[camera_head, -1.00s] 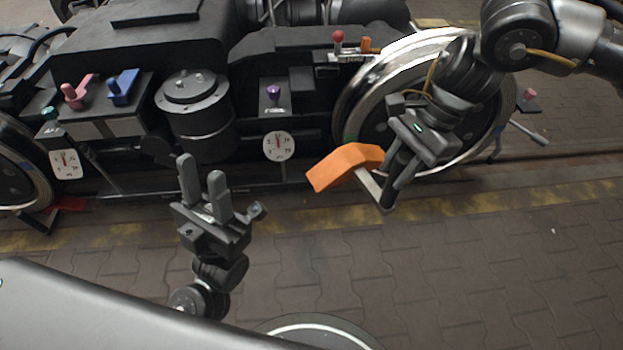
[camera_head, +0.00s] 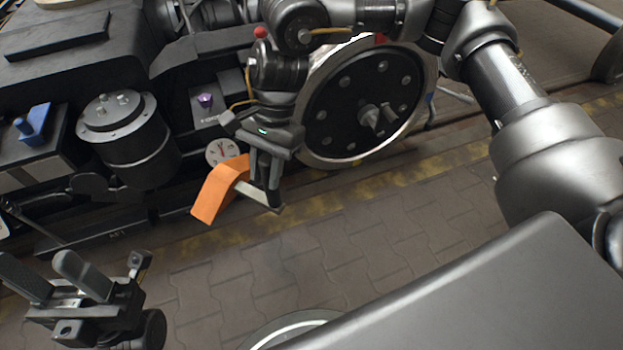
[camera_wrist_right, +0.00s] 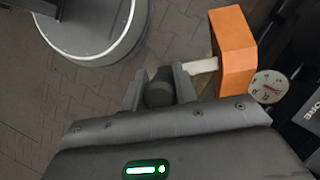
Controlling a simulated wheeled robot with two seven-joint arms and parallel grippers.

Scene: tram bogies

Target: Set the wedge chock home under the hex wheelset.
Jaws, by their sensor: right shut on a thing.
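The wedge chock is an orange bent block (camera_head: 217,192) with a pale bar leading to a dark handle. My right gripper (camera_head: 265,188) is shut on that handle, left of the wheel, and the block appears clear of the floor. In the right wrist view the dark handle sits between the fingers (camera_wrist_right: 159,80), with the orange block (camera_wrist_right: 236,52) to the right. The wheel (camera_head: 338,118) has a bright rim, a dark bolted disc and a protruding hub; whether it is the hex one I cannot tell. My left gripper (camera_head: 52,276) is open and empty at lower left.
A white dial (camera_head: 222,150) and a purple knob (camera_head: 205,100) sit on the bogie frame behind the chock. A black cylinder (camera_head: 128,140) and blue handle (camera_head: 35,122) are further left. The paved floor (camera_head: 400,225) in front of the wheel is clear.

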